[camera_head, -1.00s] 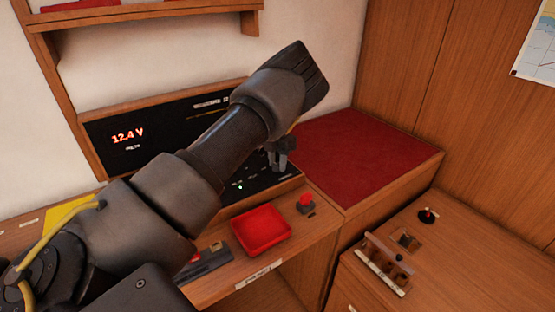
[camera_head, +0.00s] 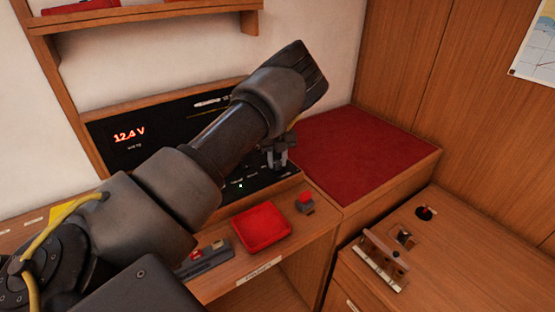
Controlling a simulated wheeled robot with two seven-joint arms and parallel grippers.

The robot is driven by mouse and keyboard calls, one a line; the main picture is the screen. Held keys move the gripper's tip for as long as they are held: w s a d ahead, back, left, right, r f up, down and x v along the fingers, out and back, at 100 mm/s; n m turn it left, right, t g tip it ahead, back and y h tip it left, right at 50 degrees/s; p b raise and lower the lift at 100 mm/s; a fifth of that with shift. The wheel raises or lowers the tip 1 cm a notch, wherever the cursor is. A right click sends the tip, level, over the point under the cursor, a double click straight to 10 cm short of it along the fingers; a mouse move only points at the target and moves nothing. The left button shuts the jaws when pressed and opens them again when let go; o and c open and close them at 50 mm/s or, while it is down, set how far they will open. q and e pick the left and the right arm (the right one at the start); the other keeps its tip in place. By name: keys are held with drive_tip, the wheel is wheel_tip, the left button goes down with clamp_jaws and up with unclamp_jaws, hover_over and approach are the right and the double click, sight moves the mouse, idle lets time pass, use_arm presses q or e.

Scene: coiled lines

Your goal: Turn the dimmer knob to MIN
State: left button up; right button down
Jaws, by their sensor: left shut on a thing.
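The black switch panel (camera_head: 165,131) stands against the wall at the back of the desk, with a red 12.4 V readout at its left. My left arm reaches across the front of it. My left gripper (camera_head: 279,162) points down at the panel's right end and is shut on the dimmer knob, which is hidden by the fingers. The knob's pointer and any MIN mark cannot be made out. My right gripper is not in view.
A red tray (camera_head: 261,227) and a small red-topped button (camera_head: 305,201) sit on the desk in front of the panel. A red cushion (camera_head: 365,158) lies to the right. A wooden rack (camera_head: 383,263) stands on the lower right counter.

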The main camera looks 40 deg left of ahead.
use_arm(q)
drive_tip(key=n, duration=0.5)
drive_tip(key=shift+n, duration=2.1)
drive_tip(key=o, duration=1)
drive_tip(key=shift+r, duration=0.1)
